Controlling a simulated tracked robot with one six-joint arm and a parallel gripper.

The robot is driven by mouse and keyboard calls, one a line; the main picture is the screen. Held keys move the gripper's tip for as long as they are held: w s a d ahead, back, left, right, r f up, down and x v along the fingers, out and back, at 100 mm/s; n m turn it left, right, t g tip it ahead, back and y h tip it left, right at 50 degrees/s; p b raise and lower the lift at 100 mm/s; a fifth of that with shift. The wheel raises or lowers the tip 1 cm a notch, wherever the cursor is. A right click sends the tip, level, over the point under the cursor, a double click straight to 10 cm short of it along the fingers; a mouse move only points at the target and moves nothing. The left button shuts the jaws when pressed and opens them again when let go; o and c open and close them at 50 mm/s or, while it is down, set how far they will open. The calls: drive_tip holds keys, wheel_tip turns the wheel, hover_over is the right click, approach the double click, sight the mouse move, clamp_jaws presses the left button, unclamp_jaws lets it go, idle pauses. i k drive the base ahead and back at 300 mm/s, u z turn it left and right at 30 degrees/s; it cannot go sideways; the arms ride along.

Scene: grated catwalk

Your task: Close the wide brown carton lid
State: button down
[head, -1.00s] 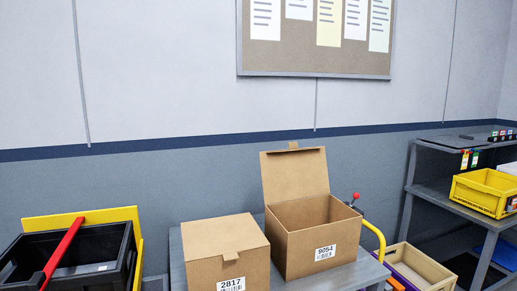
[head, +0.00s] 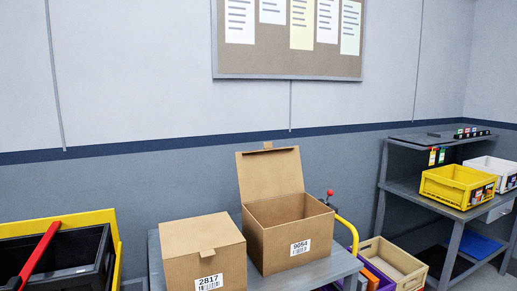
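The brown carton (head: 283,246) labelled 9054 stands on a grey table, its top open. Its lid (head: 270,174) stands up at the back edge, leaning slightly back, with a small tab at its top. The inside that I can see looks empty; its floor is hidden. A second brown carton (head: 178,267), labelled 2817, stands to its left with its lid shut and a tab folded over the front. My gripper is not in view.
The grey table (head: 330,267) has a little bare top right of the open carton. A black bin with a red handle (head: 78,252) and yellow panel stands left. A red-knobbed lever (head: 330,193) and yellow rail are close behind right. Shelves (head: 410,190) with a yellow crate (head: 457,185) stand right.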

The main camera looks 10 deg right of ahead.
sight(268, 172)
drive_tip(key=z, duration=0.05)
drive_tip(key=i, duration=1)
drive_tip(key=u, duration=0.05)
